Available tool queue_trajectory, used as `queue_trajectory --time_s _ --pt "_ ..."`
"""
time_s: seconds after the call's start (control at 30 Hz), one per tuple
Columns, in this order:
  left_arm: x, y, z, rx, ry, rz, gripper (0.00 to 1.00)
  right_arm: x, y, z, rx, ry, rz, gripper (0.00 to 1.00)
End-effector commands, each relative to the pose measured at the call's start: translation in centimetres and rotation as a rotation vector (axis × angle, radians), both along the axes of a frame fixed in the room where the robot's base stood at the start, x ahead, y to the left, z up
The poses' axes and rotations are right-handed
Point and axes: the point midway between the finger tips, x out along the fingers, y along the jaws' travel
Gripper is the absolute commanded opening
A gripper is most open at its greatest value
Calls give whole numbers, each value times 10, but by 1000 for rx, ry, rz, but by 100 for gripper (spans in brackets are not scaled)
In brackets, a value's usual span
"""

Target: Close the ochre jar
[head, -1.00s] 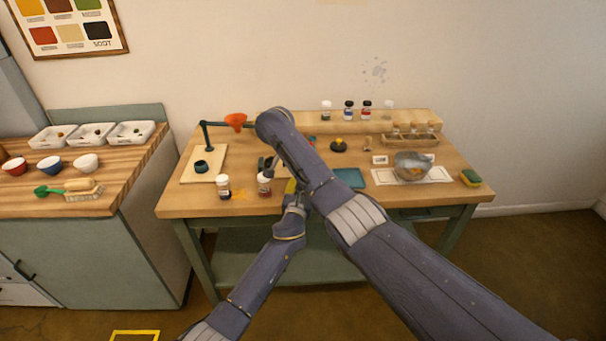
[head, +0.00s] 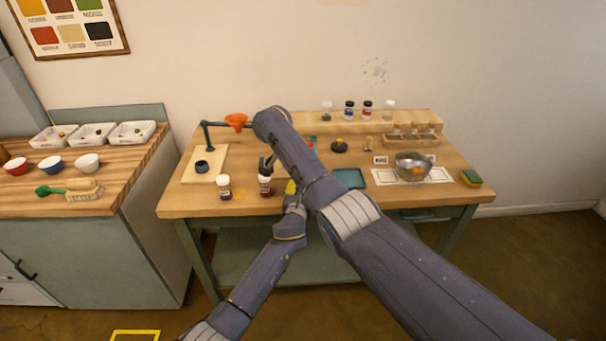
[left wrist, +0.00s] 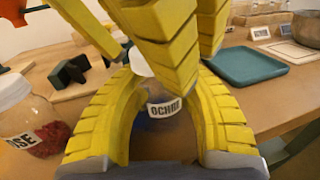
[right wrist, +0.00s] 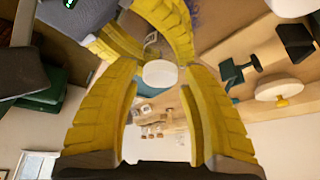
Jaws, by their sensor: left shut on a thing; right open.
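The ochre jar (left wrist: 165,107), labelled OCHRE, stands upright between the yellow fingers of my left gripper (left wrist: 163,82), which is shut on it. In the head view my arms hide this jar; only a bit of yellow of the left gripper (head: 291,187) shows. A white round lid (right wrist: 160,73) appears between the open fingers of my right gripper (right wrist: 165,76). In the left wrist view the white lid (left wrist: 139,62) is at the jar's top, partly behind the right gripper's fingers; I cannot tell if it is seated.
A jar of red pigment (left wrist: 38,130) stands close left of the ochre jar; it also shows in the head view (head: 265,186). Another jar (head: 224,187) is further left. A teal tray (head: 350,178) and a metal bowl (head: 413,166) are to the right.

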Motion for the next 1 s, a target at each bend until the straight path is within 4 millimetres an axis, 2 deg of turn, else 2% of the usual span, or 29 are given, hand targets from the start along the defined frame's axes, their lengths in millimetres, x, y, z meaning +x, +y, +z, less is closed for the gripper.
queue_trajectory --time_s 0.4,0.77,0.8,1.0 --pt "0 2 -4 3 6 3 0 0 1 40 2 -1 2 45" --pt "0 2 -4 3 6 3 0 0 0 43 1 0 0 45" --pt "0 2 -4 3 6 3 0 0 0 43 1 0 0 53" --pt "0 2 -4 3 6 3 0 0 0 43 1 -1 0 74"
